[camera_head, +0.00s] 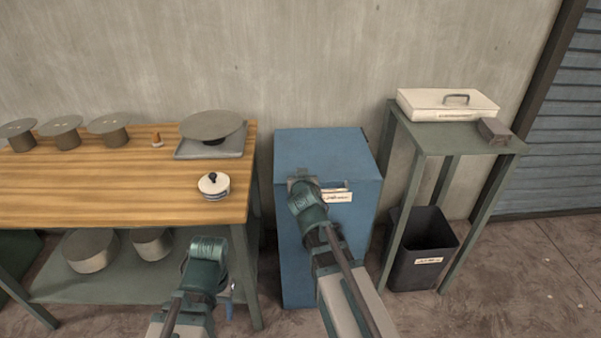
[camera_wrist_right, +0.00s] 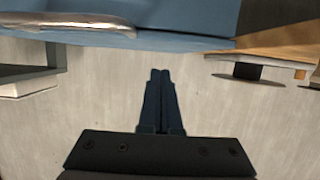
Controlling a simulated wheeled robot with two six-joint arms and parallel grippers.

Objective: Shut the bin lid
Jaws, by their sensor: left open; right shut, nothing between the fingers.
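The blue bin (camera_head: 295,250) stands upright in the middle, between the workbench and the green stand. Its lid (camera_head: 320,150) is the flat blue top and looks level; I cannot tell whether a small gap is left. My left gripper (camera_head: 230,300) is open, low beside the bench's front leg.
A wooden workbench (camera_head: 100,200) with several grey turntables (camera_head: 212,125) and a small lidded pot (camera_head: 214,186) is at left. A green stand (camera_head: 430,138) at right holds a cream case (camera_head: 447,104). A dark open-topped bin (camera_head: 425,250) is under the stand.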

